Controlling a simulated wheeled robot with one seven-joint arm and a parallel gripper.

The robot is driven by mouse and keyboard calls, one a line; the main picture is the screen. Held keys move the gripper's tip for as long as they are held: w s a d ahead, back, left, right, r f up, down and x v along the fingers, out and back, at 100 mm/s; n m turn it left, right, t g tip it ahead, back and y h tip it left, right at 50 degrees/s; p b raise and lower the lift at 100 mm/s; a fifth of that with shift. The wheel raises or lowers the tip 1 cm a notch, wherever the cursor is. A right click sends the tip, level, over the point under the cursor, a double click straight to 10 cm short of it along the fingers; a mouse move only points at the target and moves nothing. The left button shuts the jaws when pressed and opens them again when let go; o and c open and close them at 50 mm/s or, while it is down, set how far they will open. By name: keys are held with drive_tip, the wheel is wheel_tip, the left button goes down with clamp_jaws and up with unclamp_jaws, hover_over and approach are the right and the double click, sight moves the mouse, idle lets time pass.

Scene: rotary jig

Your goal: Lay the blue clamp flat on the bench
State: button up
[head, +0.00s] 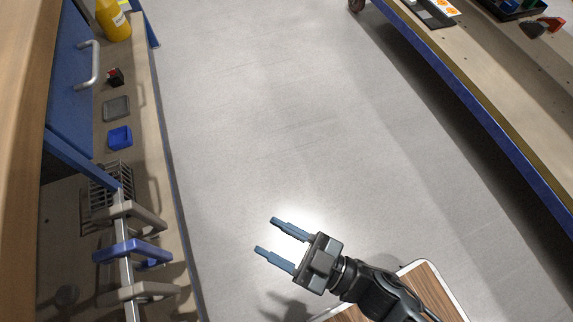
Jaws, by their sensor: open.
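The blue clamp (134,250) is at the lower left, on a metal bar (127,255) between two beige clamps of similar shape (133,212) (142,291). It appears to hang around or against the bar; the exact contact cannot be told. The bench (150,120) runs along the left side, under and behind the bar. My gripper (267,238) is at the lower middle, over the floor and to the right of the blue clamp. Its two fingers are apart, pointing left, with nothing between them.
A wire basket (98,200), a blue tray (120,137), a grey tray (116,108), a red-and-black item (115,76) and a yellow bottle (113,20) stand along the left bench. Another bench (480,75) is at right. A wood-topped surface (432,285) is below my arm. The floor between is clear.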

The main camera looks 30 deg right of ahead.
drive_tip(key=s+d+r+m+h, duration=0.7)
drive_tip(key=s+d+r+h, duration=0.4)
drive_tip(key=s+d+r, duration=0.3)
drive_tip(key=shift+d+r+m+g+h, duration=0.4)
drive_tip(key=shift+d+r, duration=0.1)
drive_tip(key=shift+d, duration=0.7)
drive_tip(key=shift+s, duration=0.1)
